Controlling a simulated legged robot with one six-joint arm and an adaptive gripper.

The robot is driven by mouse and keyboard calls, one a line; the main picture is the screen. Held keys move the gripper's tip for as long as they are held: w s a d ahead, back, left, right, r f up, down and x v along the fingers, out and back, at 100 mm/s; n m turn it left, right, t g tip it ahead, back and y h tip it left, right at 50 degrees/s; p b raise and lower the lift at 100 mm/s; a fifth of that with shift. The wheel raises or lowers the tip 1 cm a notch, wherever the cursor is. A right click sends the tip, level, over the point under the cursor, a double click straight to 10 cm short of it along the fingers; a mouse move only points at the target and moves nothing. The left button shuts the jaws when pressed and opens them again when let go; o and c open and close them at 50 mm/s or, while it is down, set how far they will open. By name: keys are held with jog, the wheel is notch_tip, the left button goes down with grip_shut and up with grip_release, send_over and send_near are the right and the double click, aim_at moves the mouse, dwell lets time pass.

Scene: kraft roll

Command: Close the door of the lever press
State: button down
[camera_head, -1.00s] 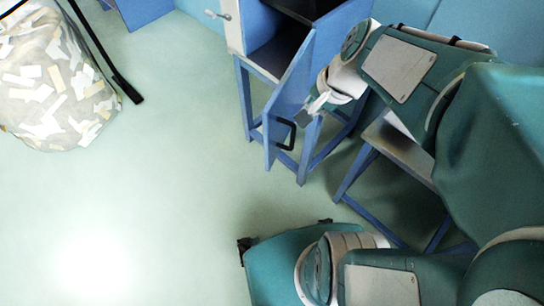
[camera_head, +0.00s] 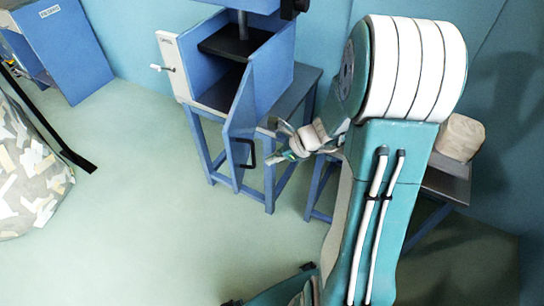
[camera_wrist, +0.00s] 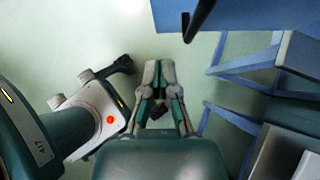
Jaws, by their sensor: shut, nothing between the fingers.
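The lever press (camera_head: 272,72) is a blue box on a blue-legged stand at the upper middle of the head view. Its blue door (camera_head: 239,112) stands open, swung out toward me, with the dark inside showing to its left. A black handle (camera_head: 247,154) is on the door's right-hand face. In the wrist view the door (camera_wrist: 255,14) is a blue panel along the top, with the handle (camera_wrist: 199,18) hanging from it. My gripper (camera_head: 282,156) is shut and empty, just right of the handle and apart from it. The wrist view shows its closed fingers (camera_wrist: 158,72).
A small white lever (camera_head: 163,68) sticks out left of the press. A table (camera_head: 448,182) at right bears a tan roll (camera_head: 460,137). A bag of paper scraps (camera_head: 25,170) and a blue cabinet (camera_head: 62,50) are at left. The floor between is clear.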

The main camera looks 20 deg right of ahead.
aim_at(235, 168)
jog(key=w+a+f, duration=0.1)
jog(key=a, duration=0.1)
jog(key=w+a+f, duration=0.1)
jog(key=a, duration=0.1)
jog(key=w+a+f, duration=0.2)
jog(key=shift+a, duration=0.4)
jog(key=shift+w+a, duration=0.2)
jog(key=shift+a, duration=0.05)
jog(key=shift+w, duration=0.1)
